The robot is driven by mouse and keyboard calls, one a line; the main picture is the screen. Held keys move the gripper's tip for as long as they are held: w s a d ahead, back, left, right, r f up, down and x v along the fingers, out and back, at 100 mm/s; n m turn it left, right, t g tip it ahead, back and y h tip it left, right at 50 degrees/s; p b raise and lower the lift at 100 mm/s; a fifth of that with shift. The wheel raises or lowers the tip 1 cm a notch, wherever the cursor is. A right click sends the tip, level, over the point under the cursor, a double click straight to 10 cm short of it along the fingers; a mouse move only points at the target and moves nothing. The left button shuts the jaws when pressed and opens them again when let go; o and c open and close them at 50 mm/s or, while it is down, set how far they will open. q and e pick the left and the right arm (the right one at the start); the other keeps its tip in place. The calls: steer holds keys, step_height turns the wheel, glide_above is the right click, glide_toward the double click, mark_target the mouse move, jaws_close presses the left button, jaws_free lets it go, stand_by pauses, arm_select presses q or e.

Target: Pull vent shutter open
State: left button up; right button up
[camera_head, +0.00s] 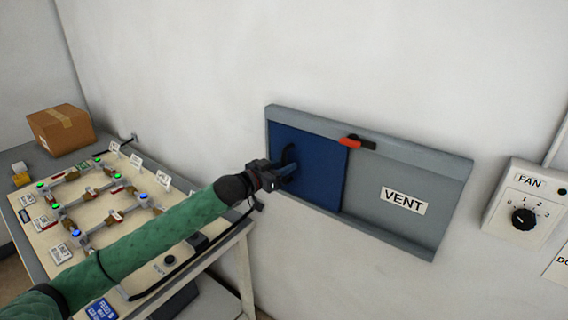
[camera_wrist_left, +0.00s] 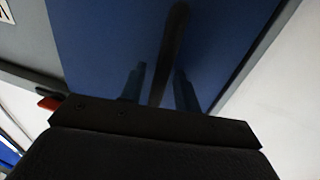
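The vent shutter is a dark blue panel (camera_head: 318,168) at the left part of a grey wall frame (camera_head: 420,165), whose right part is plain grey with a VENT label (camera_head: 403,200). A dark upright handle (camera_head: 291,153) stands on the shutter near its left edge. My left gripper (camera_head: 285,170) is at the handle. In the left wrist view, the handle (camera_wrist_left: 172,45) runs between my left gripper's two fingers (camera_wrist_left: 158,88), with a gap visible on each side. The fingers are open around it. My right gripper is not in view.
A red and black latch (camera_head: 357,143) sits on the frame's top rail, near the shutter's upper right corner. A fan knob box (camera_head: 524,205) is on the wall to the right. A table with a circuit board (camera_head: 130,258) and a cardboard box (camera_head: 62,130) are at the left.

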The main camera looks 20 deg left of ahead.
arm_select(q)
steer(key=shift+w+d, duration=0.1)
jaws_close()
